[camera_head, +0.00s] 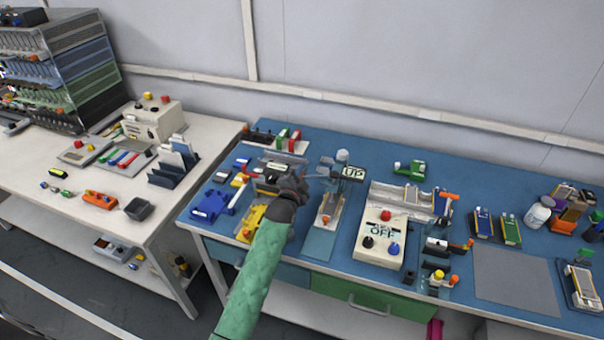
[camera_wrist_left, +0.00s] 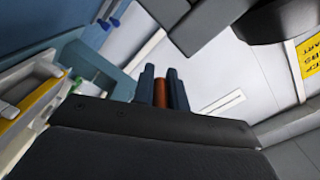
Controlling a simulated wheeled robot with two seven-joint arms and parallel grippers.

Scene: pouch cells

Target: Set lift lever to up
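My left gripper (camera_head: 294,186) is dark grey at the end of my green arm, over the left part of the blue bench. It is beside a small fixture with a dark sign (camera_head: 354,173), which seems to read "UP". A thin grey bar (camera_head: 318,177) runs from near the gripper towards this sign; I cannot tell whether it is the lift lever or whether the gripper touches it. The lever's position is not clear. My right gripper is not in view.
A white control box (camera_head: 381,237) marked "OFF" stands right of the fixture. Blue (camera_head: 211,206) and yellow (camera_head: 251,223) parts crowd the bench's left. A grey mat (camera_head: 514,280) lies bare at right. A white table (camera_head: 60,214) stands at far left.

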